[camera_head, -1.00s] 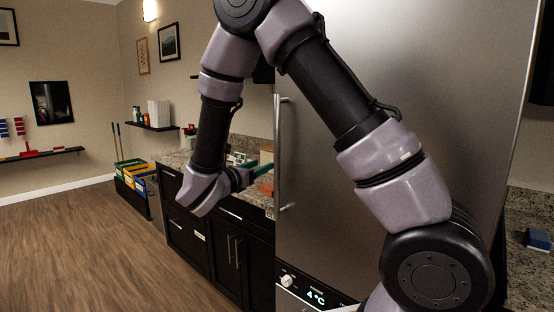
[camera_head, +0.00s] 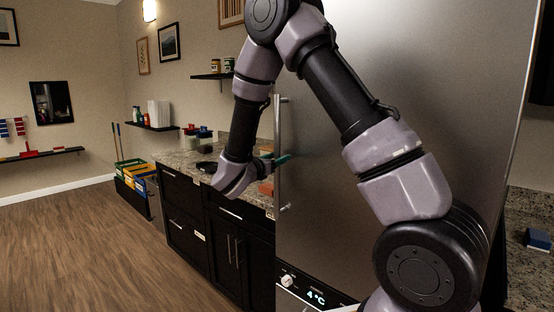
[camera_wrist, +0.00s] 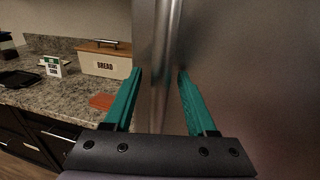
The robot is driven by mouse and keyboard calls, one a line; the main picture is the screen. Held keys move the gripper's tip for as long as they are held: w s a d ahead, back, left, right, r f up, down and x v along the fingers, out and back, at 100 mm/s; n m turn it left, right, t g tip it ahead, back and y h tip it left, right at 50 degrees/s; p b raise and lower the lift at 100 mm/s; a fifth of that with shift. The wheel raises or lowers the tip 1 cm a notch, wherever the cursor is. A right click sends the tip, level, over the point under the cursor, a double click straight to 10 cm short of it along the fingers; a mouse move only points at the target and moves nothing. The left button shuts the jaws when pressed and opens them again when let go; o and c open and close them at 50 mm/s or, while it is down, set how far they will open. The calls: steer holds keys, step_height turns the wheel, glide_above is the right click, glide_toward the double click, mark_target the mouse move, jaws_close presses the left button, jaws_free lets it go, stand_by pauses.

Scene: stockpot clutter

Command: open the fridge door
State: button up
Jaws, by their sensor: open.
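The fridge door (camera_head: 340,215) is a tall brushed-steel panel and looks closed. Its vertical bar handle (camera_head: 279,150) runs along the left edge. My gripper (camera_head: 280,160) is at the handle about mid-height, partly hidden behind my wrist. In the wrist view, my gripper (camera_wrist: 158,78) has its two green fingers spread open, with the steel handle (camera_wrist: 160,60) standing upright between them. The fingers are apart from the bar at both sides as far as I can see. The exact depth of the bar between the fingertips is hard to tell.
The granite counter (camera_wrist: 60,95) left of the fridge holds a bread box (camera_wrist: 104,62), a small white sign (camera_wrist: 52,66), a dark tray (camera_wrist: 18,78) and an orange item (camera_wrist: 102,101). Dark cabinets (camera_head: 225,240) stand below. The wooden floor (camera_head: 80,245) at left is clear.

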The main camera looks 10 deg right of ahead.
jaws_close()
stand_by(1.3)
